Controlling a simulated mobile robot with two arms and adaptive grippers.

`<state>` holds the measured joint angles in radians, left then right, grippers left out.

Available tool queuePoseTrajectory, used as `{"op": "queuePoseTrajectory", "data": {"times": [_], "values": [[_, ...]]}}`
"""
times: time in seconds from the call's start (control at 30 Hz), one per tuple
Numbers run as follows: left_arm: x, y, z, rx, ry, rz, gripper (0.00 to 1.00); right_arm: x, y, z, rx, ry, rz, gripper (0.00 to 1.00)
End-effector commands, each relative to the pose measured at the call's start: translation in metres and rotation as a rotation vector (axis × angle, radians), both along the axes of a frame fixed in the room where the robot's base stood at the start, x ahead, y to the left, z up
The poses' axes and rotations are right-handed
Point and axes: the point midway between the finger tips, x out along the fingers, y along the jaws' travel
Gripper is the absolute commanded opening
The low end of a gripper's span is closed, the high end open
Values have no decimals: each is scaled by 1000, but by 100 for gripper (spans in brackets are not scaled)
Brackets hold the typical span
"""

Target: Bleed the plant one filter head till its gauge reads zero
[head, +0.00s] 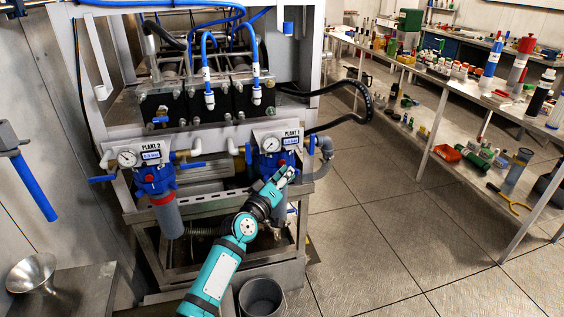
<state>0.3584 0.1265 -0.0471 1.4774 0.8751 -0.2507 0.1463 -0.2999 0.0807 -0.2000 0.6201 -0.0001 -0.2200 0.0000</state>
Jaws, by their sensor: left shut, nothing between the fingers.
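The plant one filter head (262,160) is a blue housing on the right of the frame's front, under the "PLANT 1" label. Its round white gauge (271,144) faces me; the needle reading is too small to tell. A blue handle (312,145) stands upright at its right. My left gripper (286,174) is shut and empty, just in front of the lower right of this head. I cannot tell whether it touches it. My right gripper is not in view.
The plant two filter head (152,176), with its own gauge (127,158), is at the left. A dark bucket (262,299) stands on the floor below. A black hose (352,88) loops out right. Cluttered shelves (436,165) line the right; the floor between is clear.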

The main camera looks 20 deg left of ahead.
Motion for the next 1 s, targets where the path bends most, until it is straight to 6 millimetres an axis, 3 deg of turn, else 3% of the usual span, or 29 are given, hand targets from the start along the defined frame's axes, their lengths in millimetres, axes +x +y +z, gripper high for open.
{"op": "queuePoseTrajectory", "data": {"times": [0.27, 0.7, 1.0], "values": [[-3, -2, 1, -1, 1, -1, 0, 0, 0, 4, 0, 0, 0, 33], [-37, -26, 1, -1, 1, -1, 0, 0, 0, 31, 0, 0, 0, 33], [-42, -28, -1, -1, 0, 0, 0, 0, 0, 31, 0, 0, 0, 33]]}}
